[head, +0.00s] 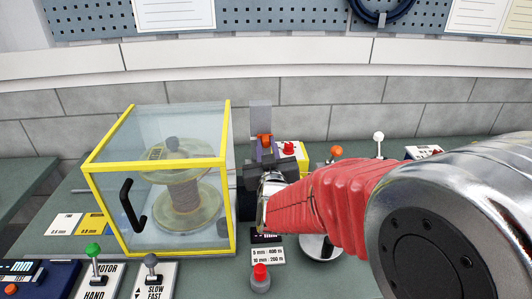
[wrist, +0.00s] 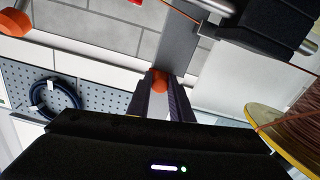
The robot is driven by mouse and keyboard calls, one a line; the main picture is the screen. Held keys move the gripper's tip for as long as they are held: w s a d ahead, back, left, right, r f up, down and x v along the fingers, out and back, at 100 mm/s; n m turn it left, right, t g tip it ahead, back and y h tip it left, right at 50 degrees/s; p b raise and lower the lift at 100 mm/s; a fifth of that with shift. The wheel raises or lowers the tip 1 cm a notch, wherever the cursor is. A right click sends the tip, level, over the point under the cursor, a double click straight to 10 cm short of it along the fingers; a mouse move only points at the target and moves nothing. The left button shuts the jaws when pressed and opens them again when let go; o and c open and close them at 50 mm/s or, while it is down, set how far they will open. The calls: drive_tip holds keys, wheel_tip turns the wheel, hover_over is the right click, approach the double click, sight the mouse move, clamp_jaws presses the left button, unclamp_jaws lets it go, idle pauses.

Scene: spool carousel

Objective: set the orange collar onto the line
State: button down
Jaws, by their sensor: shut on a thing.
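The orange collar (head: 264,140) is a small orange piece at the tip of my gripper (head: 262,150), in front of a grey upright plate (head: 260,115). In the wrist view the collar (wrist: 158,80) sits between the two dark fingertips (wrist: 160,92), which are shut on it. The collar is held up against a background of grey plate and wall. A thin reddish line (wrist: 180,11) shows at the top of the wrist view; I cannot tell its full run. The collar appears apart from it. My arm hides part of the area right of the gripper.
A yellow-framed clear case (head: 160,163) with a wound spool (head: 184,195) stands left of the gripper. A yellow box with a red button (head: 288,149) is close on the right. Orange (head: 336,151) and white (head: 378,136) knobbed levers stand farther right. A red button (head: 260,274) is in front.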

drive_tip(key=shift+r, duration=0.4)
drive_tip(key=c, duration=1.6)
unclamp_jaws()
drive_tip(key=shift+o, duration=0.2)
drive_tip(key=shift+s, duration=0.1)
